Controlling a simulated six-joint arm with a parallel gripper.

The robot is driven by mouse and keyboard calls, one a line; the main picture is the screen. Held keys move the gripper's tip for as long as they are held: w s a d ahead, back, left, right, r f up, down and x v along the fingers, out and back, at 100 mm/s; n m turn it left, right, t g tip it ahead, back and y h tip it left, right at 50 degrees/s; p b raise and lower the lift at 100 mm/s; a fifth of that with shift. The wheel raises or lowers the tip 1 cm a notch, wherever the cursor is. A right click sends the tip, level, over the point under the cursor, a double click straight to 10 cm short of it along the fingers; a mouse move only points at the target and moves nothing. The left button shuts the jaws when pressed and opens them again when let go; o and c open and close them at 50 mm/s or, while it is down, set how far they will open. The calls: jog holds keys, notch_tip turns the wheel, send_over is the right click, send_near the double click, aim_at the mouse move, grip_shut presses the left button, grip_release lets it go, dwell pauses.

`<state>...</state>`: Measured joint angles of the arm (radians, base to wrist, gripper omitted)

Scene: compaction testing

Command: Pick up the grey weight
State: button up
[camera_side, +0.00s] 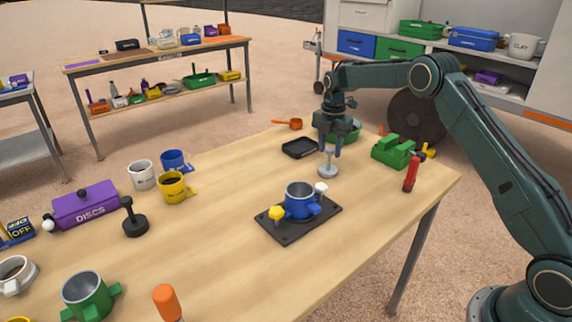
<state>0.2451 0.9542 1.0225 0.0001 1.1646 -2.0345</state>
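The grey weight (328,170) stands upright on the wooden table, toward its far right part. It has a round flat base and a thin upright stem. My gripper (330,151) points down directly above it. The two fingers come down on either side of the top of the weight's handle. The fingers look apart, but I cannot tell whether they touch the handle. The weight's base appears to rest on the table.
Close by are a black tray (299,148), a green bowl (345,135), a green vise-like device (392,151) and a red-handled tool (410,175). A black plate (290,233) holds a blue mould (300,203) in front. A black weight (135,222) stands left.

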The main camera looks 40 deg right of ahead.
grip_shut()
jog(key=shift+r, duration=0.45)
jog(key=shift+r, duration=0.35)
jog(key=shift+r, duration=0.3)
jog(key=shift+r, duration=2.95)
jog(key=shift+s, duration=0.1)
